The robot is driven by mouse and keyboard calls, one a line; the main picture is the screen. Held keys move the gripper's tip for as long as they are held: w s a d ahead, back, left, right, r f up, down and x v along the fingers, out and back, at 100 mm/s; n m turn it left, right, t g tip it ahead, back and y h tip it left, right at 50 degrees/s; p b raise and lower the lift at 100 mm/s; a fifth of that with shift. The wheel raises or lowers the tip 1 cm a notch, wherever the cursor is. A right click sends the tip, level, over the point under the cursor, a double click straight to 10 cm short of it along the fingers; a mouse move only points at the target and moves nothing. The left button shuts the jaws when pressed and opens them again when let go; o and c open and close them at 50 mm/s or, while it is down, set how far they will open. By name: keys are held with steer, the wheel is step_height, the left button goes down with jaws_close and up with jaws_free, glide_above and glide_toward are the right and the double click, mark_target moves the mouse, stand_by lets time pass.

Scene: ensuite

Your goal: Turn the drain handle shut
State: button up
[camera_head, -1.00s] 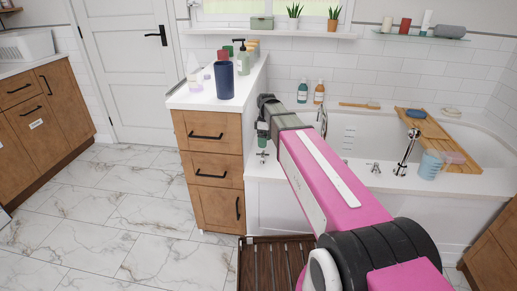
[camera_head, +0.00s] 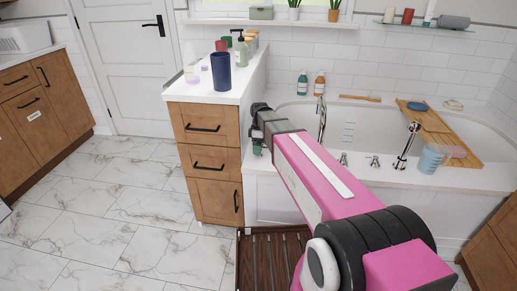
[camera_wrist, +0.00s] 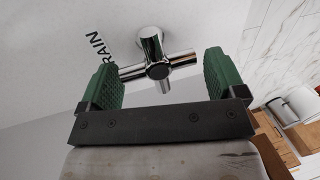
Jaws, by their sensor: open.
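The drain handle (camera_wrist: 157,62) is a chrome cross-shaped tap handle on a white surface, with the black word "DRAIN" beside it in the wrist view. My gripper (camera_wrist: 165,83) has two green ridged fingers, spread wide with one on each side of the handle. One arm of the cross reaches towards each finger; I cannot tell whether either touches. In the head view my gripper (camera_head: 257,146) is low at the near left corner of the bathtub (camera_head: 290,170), beside the wooden cabinet. There, my gripper and arm hide the drain handle.
The wooden drawer cabinet (camera_head: 212,160) stands close left of my gripper, with a dark blue cup (camera_head: 221,71) and bottles on top. Two chrome handles (camera_head: 374,162) and a hand shower (camera_head: 406,147) stand along the tub rim. A slatted wooden mat (camera_head: 270,262) lies on the floor below.

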steer(key=shift+f, duration=0.35)
steer(key=c, duration=0.8)
